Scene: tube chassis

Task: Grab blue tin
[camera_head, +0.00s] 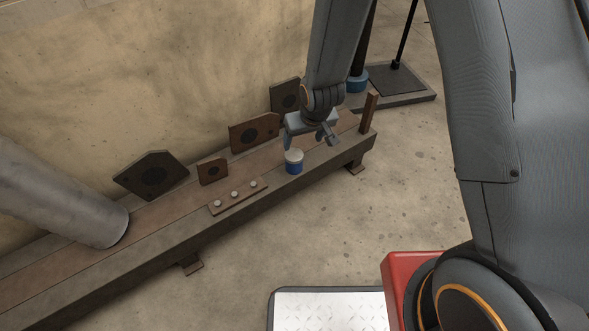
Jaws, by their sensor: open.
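The blue tin (294,167) is a small upright cylinder with a blue lower part and a pale top. It stands on a long brown beam (150,232), near its front edge. My gripper (309,143) is open and empty, just above the tin and slightly to its right. One finger comes down near the tin's top left and the other is off to the right. I cannot tell whether either finger touches the tin.
A plate with several pale knobs (235,195) lies left of the tin. Dark upright plates (254,132) stand behind it along the wall. A short brown post (368,112) rises at the beam's right end. A grey pipe (60,195) leans at left.

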